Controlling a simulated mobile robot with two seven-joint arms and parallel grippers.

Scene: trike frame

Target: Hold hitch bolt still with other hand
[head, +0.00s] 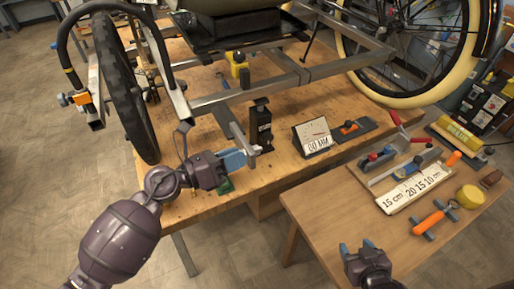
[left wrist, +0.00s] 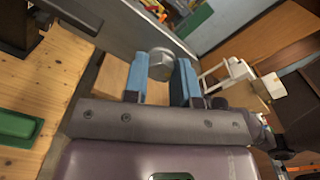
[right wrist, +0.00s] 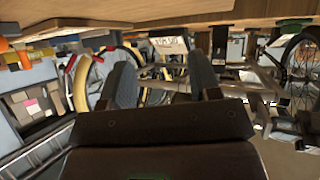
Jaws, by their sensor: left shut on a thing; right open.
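The hitch bolt (left wrist: 161,62) shows in the left wrist view as a grey hex head at the edge of a grey metal frame bar (left wrist: 125,32). My left gripper (left wrist: 160,85) has its blue fingers on both sides of the bolt head and is shut on it. In the head view the left gripper (head: 240,158) is at the low end of the trike frame (head: 225,100), and the bolt is hidden there. My right gripper (head: 357,248) is open and empty, in front of the side table's near left edge. Its two spread fingers show in the right wrist view (right wrist: 163,85).
A black support (head: 261,125) stands right beside the left gripper on the wooden bench (head: 190,195). A gauge reading 60 mm (head: 313,137) stands further right. The side table (head: 330,205) carries a ruler board (head: 415,184), an orange-handled tool (head: 430,222) and a yellow roll (head: 469,196).

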